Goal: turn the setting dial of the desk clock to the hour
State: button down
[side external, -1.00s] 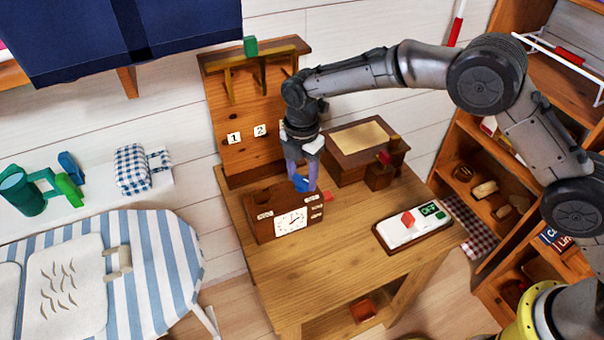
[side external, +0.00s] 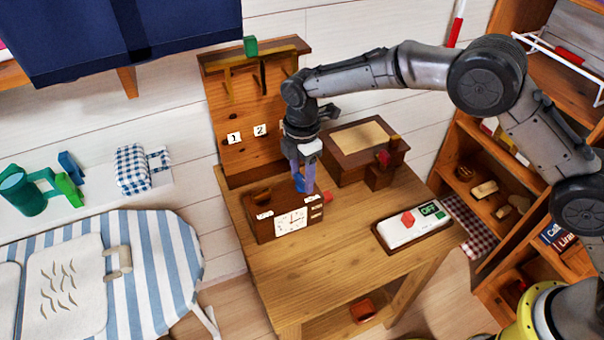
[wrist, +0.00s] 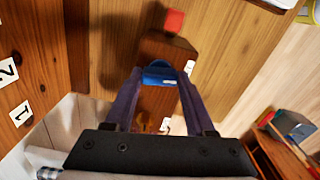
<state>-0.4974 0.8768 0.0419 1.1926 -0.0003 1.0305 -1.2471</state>
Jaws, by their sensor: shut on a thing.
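The desk clock is a brown wooden block (side external: 263,230) at the back left of the wooden table, with a white face (side external: 285,228) and black hands, too small to read surely. Small white labels sit on its top and front. The setting dial is blue and on the clock's top; it shows between my fingertips in the wrist view (wrist: 160,76). My gripper (side external: 304,186) points down over the clock's right part, shut on the dial. The fingers partly hide the dial. A red block (wrist: 174,20) shows at the clock's end.
A wooden box with a tan top (side external: 345,150) stands right of my gripper. A pegboard (side external: 245,158) with number cards rises behind the clock. A white panel (side external: 395,236) with a red switch and green display lies at the right. The table's front middle is clear.

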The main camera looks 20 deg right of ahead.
aim_at(303, 177)
jog(key=m, duration=1.3)
jog(key=shift+m, duration=0.4)
dwell(0.3)
jog(key=shift+c, duration=1.2)
grip_release()
notch_tip(303, 177, up, 14)
jog(key=shift+d, duration=0.1)
